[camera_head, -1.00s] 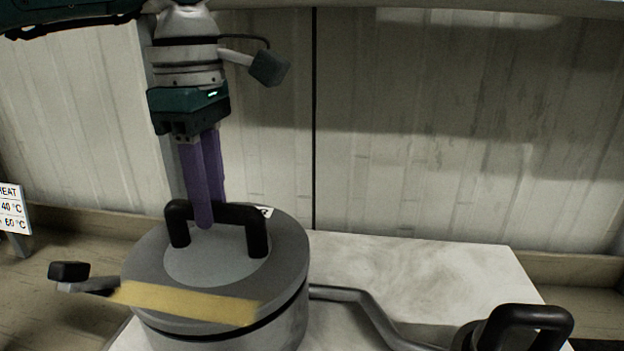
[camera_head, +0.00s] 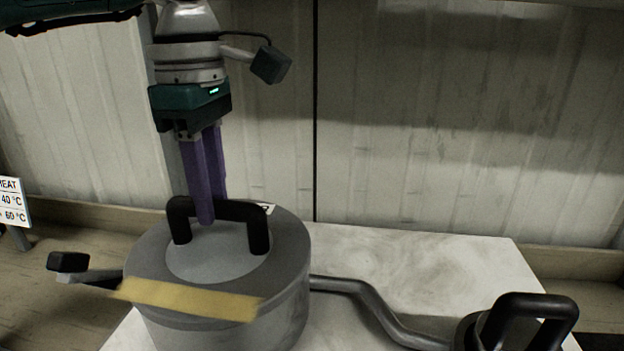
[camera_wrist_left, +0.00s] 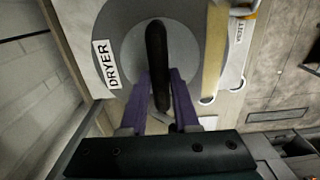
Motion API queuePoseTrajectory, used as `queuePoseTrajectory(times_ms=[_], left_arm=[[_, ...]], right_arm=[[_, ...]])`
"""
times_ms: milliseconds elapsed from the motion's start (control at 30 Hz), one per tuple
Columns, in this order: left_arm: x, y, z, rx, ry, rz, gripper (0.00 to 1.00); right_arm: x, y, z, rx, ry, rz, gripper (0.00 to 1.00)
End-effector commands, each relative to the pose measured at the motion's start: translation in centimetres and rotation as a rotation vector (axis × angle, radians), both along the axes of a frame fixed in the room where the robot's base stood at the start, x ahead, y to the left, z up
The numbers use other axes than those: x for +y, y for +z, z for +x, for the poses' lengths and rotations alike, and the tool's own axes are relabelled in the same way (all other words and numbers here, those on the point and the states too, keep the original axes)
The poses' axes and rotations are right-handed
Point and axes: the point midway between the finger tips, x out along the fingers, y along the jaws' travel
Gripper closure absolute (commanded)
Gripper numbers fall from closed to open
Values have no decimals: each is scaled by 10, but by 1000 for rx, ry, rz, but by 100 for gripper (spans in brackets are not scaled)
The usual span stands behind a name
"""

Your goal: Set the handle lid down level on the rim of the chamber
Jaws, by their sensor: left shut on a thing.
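The handle lid (camera_head: 215,265) is a grey disc with a black bar handle (camera_head: 258,235). It sits on the grey round chamber (camera_head: 285,325), looks level, and shows no gap at the visible front edge. The far rim is hidden. My left gripper (camera_head: 208,215) points down from above, its purple fingers shut on the handle bar. In the left wrist view the fingers are on either side of the black handle (camera_wrist_left: 157,55), and the lid (camera_wrist_left: 190,45) fills the space under it with a DRYER label beside it.
A yellow strip (camera_head: 190,299) crosses the front of the chamber. A short black-ended arm (camera_head: 68,263) sticks out left. A bent grey pipe (camera_head: 365,300) runs right to a black-handled part (camera_head: 535,310). The pale table top (camera_head: 440,255) is clear behind it. A temperature sign (camera_head: 12,203) stands left.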

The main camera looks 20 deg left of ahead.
Motion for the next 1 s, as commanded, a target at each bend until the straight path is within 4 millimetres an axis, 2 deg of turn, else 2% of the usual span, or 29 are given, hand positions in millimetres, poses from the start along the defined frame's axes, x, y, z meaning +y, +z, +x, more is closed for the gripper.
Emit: queuePoseTrajectory(times_ms=[100,133,433,767,867,1000], left_arm=[[0,-2,1,-3,0,-1,100],[0,-2,1,-3,0,-1,70],[0,-2,0,-1,0,-1,36],[0,2,1,-1,0,0,36],[0,15,1,-5,1,-1,36],[0,43,1,-7,0,-2,36]], right_arm=[[0,-2,0,0,0,0,50],[0,-2,0,0,0,0,50],[1,-2,0,-1,-2,3,50],[1,-4,0,-1,-3,6,50],[1,-9,0,-1,-3,6,50],[1,-17,1,-1,-4,5,50]])
